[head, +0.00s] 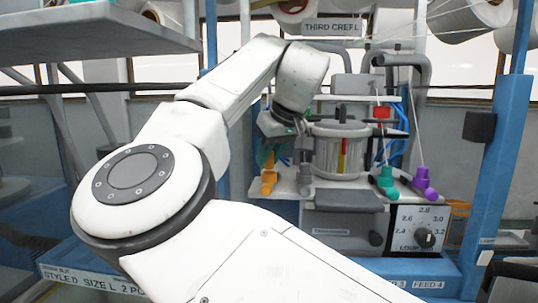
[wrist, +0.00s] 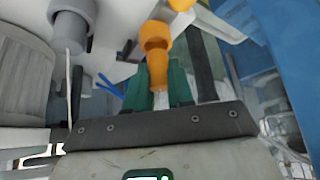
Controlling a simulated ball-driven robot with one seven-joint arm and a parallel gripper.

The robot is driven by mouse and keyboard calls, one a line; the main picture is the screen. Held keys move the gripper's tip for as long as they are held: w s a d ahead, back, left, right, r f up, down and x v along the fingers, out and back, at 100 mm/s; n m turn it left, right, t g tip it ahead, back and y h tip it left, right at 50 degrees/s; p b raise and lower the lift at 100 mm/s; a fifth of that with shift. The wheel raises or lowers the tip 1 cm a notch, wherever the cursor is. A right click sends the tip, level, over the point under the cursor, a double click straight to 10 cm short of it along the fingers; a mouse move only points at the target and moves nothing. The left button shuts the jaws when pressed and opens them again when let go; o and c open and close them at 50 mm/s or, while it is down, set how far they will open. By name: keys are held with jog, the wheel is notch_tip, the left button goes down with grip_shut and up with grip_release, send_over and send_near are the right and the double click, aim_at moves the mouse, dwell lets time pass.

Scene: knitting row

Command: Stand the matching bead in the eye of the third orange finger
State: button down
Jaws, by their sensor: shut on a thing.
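The orange finger (head: 269,178) stands at the left end of the white shelf in the head view. In the wrist view the orange finger (wrist: 155,36) is straight ahead of my gripper (wrist: 161,90). The green fingertips are shut on a small tapered orange piece (wrist: 159,72), which looks like the bead. It lines up with the finger, and I cannot tell whether they touch or where one ends. The finger's eye is not clear. In the head view my gripper (head: 265,156) is partly hidden beside the orange finger.
A grey finger (head: 305,173), a teal finger (head: 386,181) and a purple finger (head: 425,184) stand to the right. White threads run to some fingers. A metal drum (head: 340,150) stands behind. A blue post (head: 497,150) is at the right.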

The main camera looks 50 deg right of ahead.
jog(key=shift+f+b, duration=0.3)
jog(key=shift+f, duration=0.25)
dwell(0.4)
jog(key=c, duration=0.9)
grip_release()
jog(key=b+v, duration=0.1)
jog(key=v, duration=0.9)
jog(key=shift+s+r, duration=0.2)
jog(key=shift+r, duration=0.15)
